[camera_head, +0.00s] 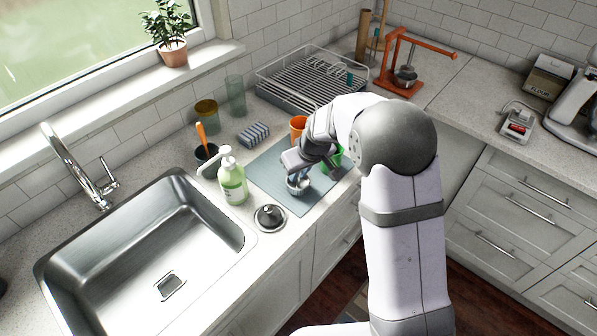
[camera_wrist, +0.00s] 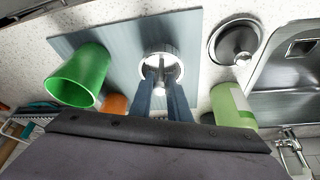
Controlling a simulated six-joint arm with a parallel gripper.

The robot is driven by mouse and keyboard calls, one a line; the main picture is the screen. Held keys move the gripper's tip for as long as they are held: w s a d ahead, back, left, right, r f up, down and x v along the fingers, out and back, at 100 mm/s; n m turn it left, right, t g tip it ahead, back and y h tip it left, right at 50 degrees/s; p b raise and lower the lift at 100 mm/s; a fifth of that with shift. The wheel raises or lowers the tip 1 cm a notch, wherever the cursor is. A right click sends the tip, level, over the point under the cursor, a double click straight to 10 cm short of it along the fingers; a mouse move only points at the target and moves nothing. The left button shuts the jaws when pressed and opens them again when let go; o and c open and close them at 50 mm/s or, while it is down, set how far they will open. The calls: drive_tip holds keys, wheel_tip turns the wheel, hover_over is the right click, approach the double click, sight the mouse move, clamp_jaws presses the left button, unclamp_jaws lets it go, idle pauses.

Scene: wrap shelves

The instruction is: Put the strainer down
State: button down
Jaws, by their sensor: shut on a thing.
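The strainer (camera_head: 298,188) is a small round metal piece low over the blue-grey mat (camera_head: 272,172), near its front edge. In the wrist view the strainer (camera_wrist: 161,66) sits at the tips of my gripper's fingers. My gripper (camera_head: 297,174) points down at it, and it also shows in the wrist view (camera_wrist: 161,84), its two fingers shut on the strainer's middle part. I cannot tell whether the strainer touches the mat. My arm hides part of the mat in the head view.
A green cup (camera_wrist: 80,76) and an orange cup (camera_head: 298,128) stand beside my gripper. A soap bottle (camera_head: 232,180) and a round metal lid (camera_head: 269,217) are to the left, by the sink (camera_head: 160,250). A dish rack (camera_head: 312,77) stands behind.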

drive_tip(key=shift+f+b, duration=0.55)
drive_tip(key=shift+f, duration=0.05)
drive_tip(key=c, duration=1.6)
unclamp_jaws()
drive_tip(key=shift+r, duration=0.1)
drive_tip(key=shift+b+v, duration=1.15)
drive_tip(key=shift+v, duration=2.45)
drive_tip(key=shift+s, duration=0.1)
